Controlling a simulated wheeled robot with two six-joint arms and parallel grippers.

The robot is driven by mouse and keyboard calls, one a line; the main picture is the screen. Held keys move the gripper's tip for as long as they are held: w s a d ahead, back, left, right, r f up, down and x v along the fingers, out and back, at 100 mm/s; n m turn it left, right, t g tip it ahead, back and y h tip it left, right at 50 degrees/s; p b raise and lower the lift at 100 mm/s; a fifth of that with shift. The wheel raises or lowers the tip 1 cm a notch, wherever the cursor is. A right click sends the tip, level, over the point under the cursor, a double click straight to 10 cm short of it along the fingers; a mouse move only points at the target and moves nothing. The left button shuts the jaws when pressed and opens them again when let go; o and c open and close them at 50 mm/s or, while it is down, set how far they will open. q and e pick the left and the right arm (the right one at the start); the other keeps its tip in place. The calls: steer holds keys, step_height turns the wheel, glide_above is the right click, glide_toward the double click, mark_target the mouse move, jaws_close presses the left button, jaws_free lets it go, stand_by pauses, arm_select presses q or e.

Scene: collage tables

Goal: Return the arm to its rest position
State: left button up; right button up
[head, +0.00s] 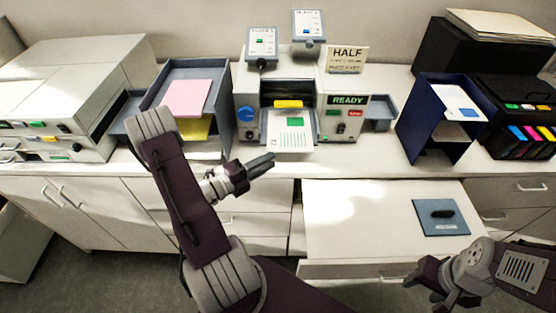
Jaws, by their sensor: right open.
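My left arm reaches up over the front of the counter, bends, and points its gripper (262,165) to the right. That gripper is seen side-on in front of the counter's edge, below the grey machine; its finger gap is hidden. Nothing shows held in it. My right gripper (420,287) is at the lower right, open and empty, pointing left. It hangs at the front edge of the lower white table, apart from the blue pad (430,228) with a dark handle on it.
A grey machine (342,135) marked READY holds a printed sheet (289,144). A blue-grey tray (222,120) with pink and yellow paper stands left of it. A navy stand (418,130) and a black printer (540,143) are at right. The lower white table (350,220) is mostly clear.

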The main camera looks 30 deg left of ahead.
arm_select(q)
steer(key=shift+s, duration=0.25)
steer(key=shift+a, duration=0.1)
stand_by(0.3)
